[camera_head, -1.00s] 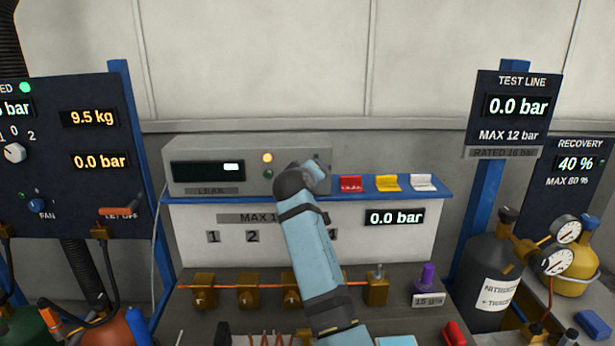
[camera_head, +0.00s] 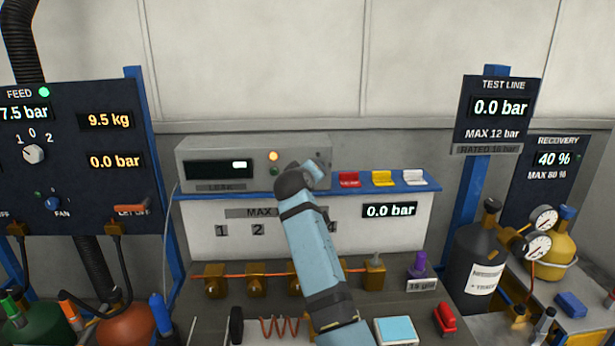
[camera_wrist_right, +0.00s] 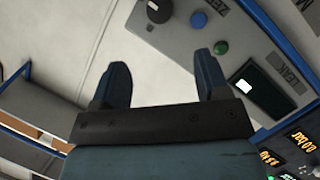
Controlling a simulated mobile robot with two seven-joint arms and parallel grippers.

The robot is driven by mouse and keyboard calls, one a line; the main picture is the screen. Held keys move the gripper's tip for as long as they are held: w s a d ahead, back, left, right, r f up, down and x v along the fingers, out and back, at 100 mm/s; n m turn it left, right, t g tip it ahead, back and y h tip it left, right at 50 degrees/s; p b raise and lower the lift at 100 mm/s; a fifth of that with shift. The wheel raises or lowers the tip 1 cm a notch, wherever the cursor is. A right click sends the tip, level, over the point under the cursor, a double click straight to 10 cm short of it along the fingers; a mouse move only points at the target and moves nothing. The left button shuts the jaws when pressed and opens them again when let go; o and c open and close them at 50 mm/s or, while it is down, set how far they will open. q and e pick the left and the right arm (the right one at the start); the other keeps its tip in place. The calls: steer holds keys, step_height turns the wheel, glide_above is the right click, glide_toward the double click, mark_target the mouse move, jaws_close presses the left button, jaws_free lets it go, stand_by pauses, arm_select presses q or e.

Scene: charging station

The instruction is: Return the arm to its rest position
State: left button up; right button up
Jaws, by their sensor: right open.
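My right arm (camera_head: 312,245), light blue with dark joints, reaches up from the bottom middle in the head view, its wrist end in front of the right part of the grey LEAK instrument (camera_head: 225,165). Its gripper is hidden there. In the right wrist view my right gripper (camera_wrist_right: 162,68) is open, with nothing between its two dark fingers. My left gripper is not in view.
Red (camera_head: 349,179), yellow (camera_head: 383,178) and white (camera_head: 414,177) pieces stand on the blue shelf right of my wrist. Brass valves (camera_head: 215,281) line the bench below. A dark gas cylinder (camera_head: 470,265) with gauges stands right; a feed panel (camera_head: 75,160) stands left.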

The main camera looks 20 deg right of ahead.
steer(key=shift+w+d+f, duration=0.1)
steer(key=shift+d, duration=0.05)
steer(key=s+f+y, duration=0.2)
steer(key=s+f, duration=0.3)
steer(key=f, duration=0.4)
steer(key=s+a+f+n+y, duration=0.1)
steer(key=s+f, duration=0.5)
steer(key=f, duration=0.3)
steer(key=s+f+y, duration=0.2)
steer(key=s+f, duration=0.3)
steer(key=f, duration=0.4)
steer(key=s+a+f+y, duration=0.2)
steer(key=s+f, duration=0.2)
steer(key=s, duration=0.7)
steer(key=s+a+f+g+y, duration=0.1)
steer(key=s+f, duration=0.3)
steer(key=s, duration=0.6)
steer(key=s+a+f+m+y, duration=0.1)
steer(key=s+f, duration=0.4)
steer(key=s, duration=0.6)
steer(key=shift+s+a+g+y, duration=0.3)
steer(key=shift+a+y, duration=0.6)
